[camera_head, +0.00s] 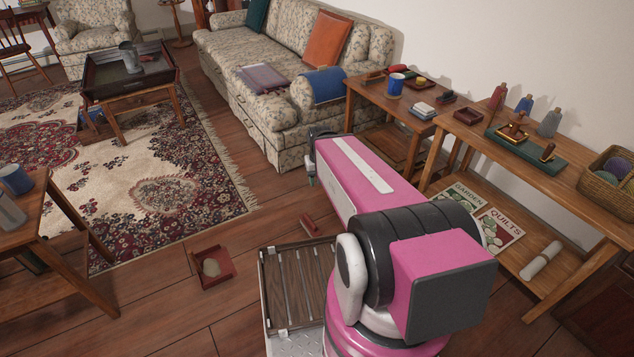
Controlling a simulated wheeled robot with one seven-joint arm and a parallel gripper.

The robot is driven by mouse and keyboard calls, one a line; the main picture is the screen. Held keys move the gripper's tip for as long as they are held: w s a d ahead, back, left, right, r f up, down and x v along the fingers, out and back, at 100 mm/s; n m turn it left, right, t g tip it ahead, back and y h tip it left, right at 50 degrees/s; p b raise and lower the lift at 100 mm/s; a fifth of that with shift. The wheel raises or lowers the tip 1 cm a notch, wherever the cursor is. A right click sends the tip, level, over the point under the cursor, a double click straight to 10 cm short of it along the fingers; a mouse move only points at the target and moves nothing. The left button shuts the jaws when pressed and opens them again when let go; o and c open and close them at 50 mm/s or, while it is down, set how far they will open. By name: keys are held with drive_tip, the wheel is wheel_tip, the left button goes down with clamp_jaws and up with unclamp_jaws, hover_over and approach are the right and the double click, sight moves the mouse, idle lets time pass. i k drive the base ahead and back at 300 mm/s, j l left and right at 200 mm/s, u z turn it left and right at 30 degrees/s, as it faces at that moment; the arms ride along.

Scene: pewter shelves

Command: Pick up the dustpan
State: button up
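A shallow red, open-sided tray, which looks like the dustpan (225,255), lies on the wooden floor left of my base. A pale rounded patch or object shows inside it. A small red, brush-like item (308,225) lies on the floor to its upper right. My pink arm reaches away from the camera toward the sofa. My gripper (311,172) is partly visible at the arm's far end, apart from the dustpan and beyond it. Its fingers are small and partly hidden by the arm, so its opening cannot be told.
A wooden table (45,240) stands left of the dustpan. A patterned rug (150,190) lies beyond it. A floral sofa (270,125) and wooden side tables (455,128) with several small items line the right wall. Floor around the dustpan is mostly clear.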

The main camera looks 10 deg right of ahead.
sight(214, 265)
drive_tip(key=u, duration=1.4)
drive_tip(key=j+z, duration=0.15)
drive_tip(key=z, duration=0.2)
drive_tip(key=j+z, duration=0.15)
drive_tip(key=z, duration=0.2)
drive_tip(key=j+z, duration=0.25)
drive_tip(key=j, duration=0.35)
drive_tip(key=j+z, duration=0.2)
drive_tip(key=j, duration=0.4)
drive_tip(key=k+j+z, duration=0.1)
drive_tip(key=j+z, duration=0.15)
drive_tip(key=j, duration=0.35)
drive_tip(key=k+j, duration=0.1)
drive_tip(key=j, duration=0.35)
drive_tip(key=k+j, duration=0.1)
drive_tip(key=j, duration=0.3)
drive_tip(key=k+j, duration=0.1)
drive_tip(key=j, duration=0.75)
drive_tip(key=k+j, duration=0.15)
drive_tip(key=j, duration=0.3)
drive_tip(key=z, duration=0.05)
